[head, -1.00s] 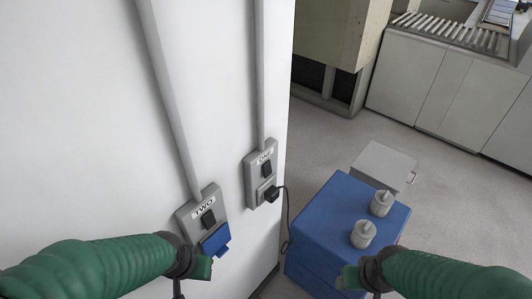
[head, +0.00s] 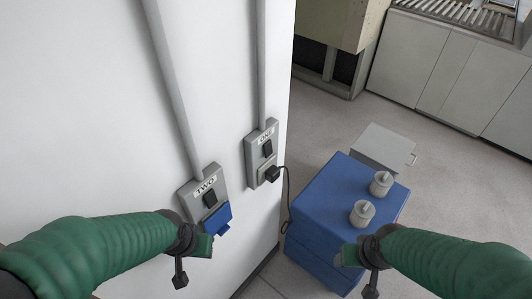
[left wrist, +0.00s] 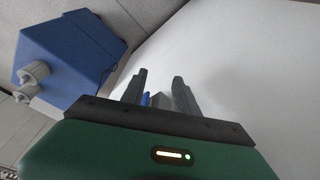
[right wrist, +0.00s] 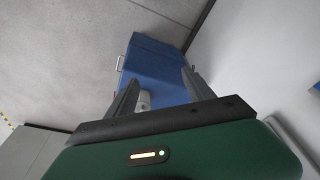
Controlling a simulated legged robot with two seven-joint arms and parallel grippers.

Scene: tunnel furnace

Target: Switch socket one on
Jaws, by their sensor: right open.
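Socket one (head: 262,154) is a grey wall unit labelled ONE near the wall's right edge, with a dark rocker switch (head: 267,148) and a black plug (head: 272,174) below it. I cannot tell the rocker's position. Socket two (head: 205,195), labelled TWO, is to its left, with a dark switch and a blue cover (head: 216,219). My left gripper (head: 192,262) is below socket two, apart from socket one; its fingers stand apart in the left wrist view (left wrist: 158,84). My right gripper (head: 360,272) is in front of the blue box, open and empty, also in the right wrist view (right wrist: 158,80).
A blue box (head: 325,205) with two grey knobs stands on the floor right of the wall, a black cable beside it. A grey box (head: 383,147) is behind it. White cabinets (head: 440,75) stand at the back right. Grey conduits run up the wall.

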